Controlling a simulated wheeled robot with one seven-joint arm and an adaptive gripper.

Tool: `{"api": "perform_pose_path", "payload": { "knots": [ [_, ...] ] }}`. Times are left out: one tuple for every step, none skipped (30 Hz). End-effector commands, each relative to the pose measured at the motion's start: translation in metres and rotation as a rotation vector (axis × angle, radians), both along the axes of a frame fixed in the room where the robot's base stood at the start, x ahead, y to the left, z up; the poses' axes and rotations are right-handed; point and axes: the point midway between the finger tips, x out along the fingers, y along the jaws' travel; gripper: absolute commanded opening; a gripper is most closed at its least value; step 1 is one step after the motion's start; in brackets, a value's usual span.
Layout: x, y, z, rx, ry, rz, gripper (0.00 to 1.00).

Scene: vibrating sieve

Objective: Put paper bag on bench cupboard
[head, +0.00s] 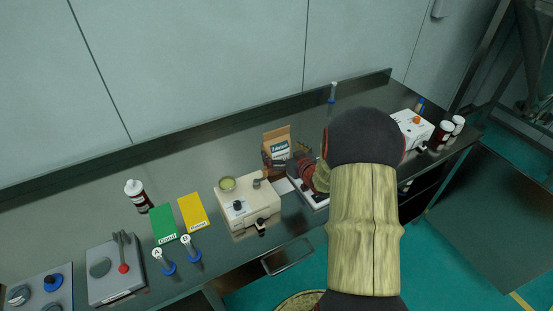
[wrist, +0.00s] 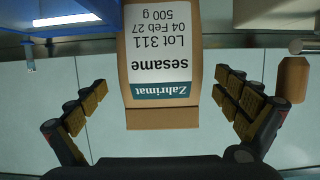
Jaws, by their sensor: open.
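The paper bag (head: 277,142) is brown with a white and teal label and stands upright on the dark bench top (head: 90,215), near its back. In the wrist view the bag (wrist: 163,115) appears upside down, its label reading Zahrimat sesame, Lot 311, 500 g. My gripper (head: 276,163) is at the front of the bag in the head view. In the wrist view my gripper (wrist: 160,95) is open, with one finger on each side of the bag and visible gaps between. My arm hides part of the bench. Dark openings (head: 420,190) show under the bench at right.
A cream device (head: 248,204) stands left of the bag, and a white device (head: 412,129) at right. Green (head: 164,224) and yellow (head: 193,211) cards lie at left. Brown bottles (head: 443,132) stand at the right end. Bare bench top lies left of the bag.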

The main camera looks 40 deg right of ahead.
Motion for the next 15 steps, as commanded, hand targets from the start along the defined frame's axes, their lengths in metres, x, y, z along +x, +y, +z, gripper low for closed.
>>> {"api": "perform_pose_path", "payload": {
  "knots": [
    [0.008,-0.001,-0.005,0.000,0.000,0.002,1.00],
    [0.012,-0.002,-0.007,0.001,0.000,0.002,1.00],
    [0.018,-0.003,-0.008,0.000,-0.001,0.002,1.00],
    [0.022,-0.004,-0.009,0.000,0.000,0.002,1.00],
    [0.025,-0.005,-0.010,0.000,0.001,0.001,1.00],
    [0.028,-0.006,-0.011,-0.001,0.001,0.000,1.00],
    [0.031,-0.007,-0.012,0.000,0.000,0.000,1.00],
    [0.033,-0.007,-0.012,0.000,0.000,0.000,1.00],
    [0.034,-0.007,-0.012,0.000,0.000,-0.001,1.00],
    [0.035,-0.008,-0.012,0.000,0.000,-0.001,1.00],
    [0.035,-0.008,-0.012,0.000,0.000,-0.001,1.00],
    [0.035,-0.008,-0.012,0.001,0.000,-0.001,1.00],
    [0.035,-0.008,-0.012,0.001,0.000,-0.001,1.00],
    [0.035,-0.008,-0.012,0.001,0.000,-0.001,1.00],
    [0.035,-0.008,-0.012,0.001,0.000,-0.001,1.00]
  ]
}}
